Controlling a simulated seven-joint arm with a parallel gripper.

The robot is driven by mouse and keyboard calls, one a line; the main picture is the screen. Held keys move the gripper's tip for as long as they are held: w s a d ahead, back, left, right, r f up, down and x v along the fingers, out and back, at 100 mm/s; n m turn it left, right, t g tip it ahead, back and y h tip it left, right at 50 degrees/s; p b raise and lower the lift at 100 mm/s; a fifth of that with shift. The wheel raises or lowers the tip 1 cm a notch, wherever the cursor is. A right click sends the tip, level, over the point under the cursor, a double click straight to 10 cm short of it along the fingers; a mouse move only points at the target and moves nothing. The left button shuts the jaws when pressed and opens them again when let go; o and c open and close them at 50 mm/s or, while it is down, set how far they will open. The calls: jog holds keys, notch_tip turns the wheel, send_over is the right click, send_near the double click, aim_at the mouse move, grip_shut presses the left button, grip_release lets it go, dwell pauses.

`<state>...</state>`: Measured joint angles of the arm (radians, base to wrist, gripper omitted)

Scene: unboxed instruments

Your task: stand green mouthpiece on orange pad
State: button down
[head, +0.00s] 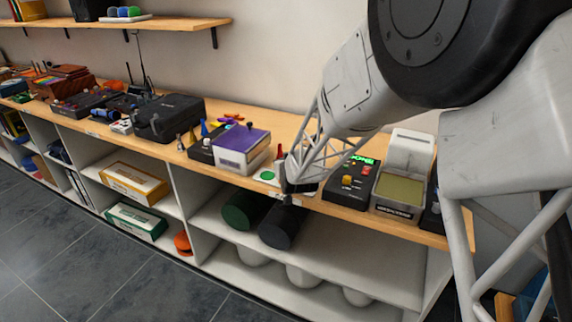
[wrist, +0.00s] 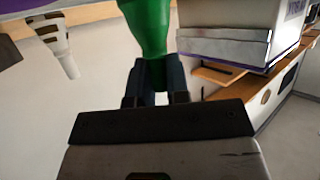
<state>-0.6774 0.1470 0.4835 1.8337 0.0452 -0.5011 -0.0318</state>
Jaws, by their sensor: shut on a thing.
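In the wrist view my gripper (wrist: 154,75) is shut on the green mouthpiece (wrist: 147,25), whose tapered body sits between the two dark fingers. Its far end runs out of the top of that view. I cannot identify the orange pad for certain in either view.
A purple-topped white box (head: 241,150) stands left of my gripper. A black device with a green display (head: 350,182) stands to its right. Small coloured cones (head: 204,129) stand behind the box's left side. Dark cylinders (head: 282,227) lie on the shelf below.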

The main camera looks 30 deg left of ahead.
jog(key=shift+f, duration=0.1)
jog(key=c, duration=1.1)
grip_release()
jog(key=v, duration=1.2)
jog(key=shift+d, duration=0.1)
dwell(0.4)
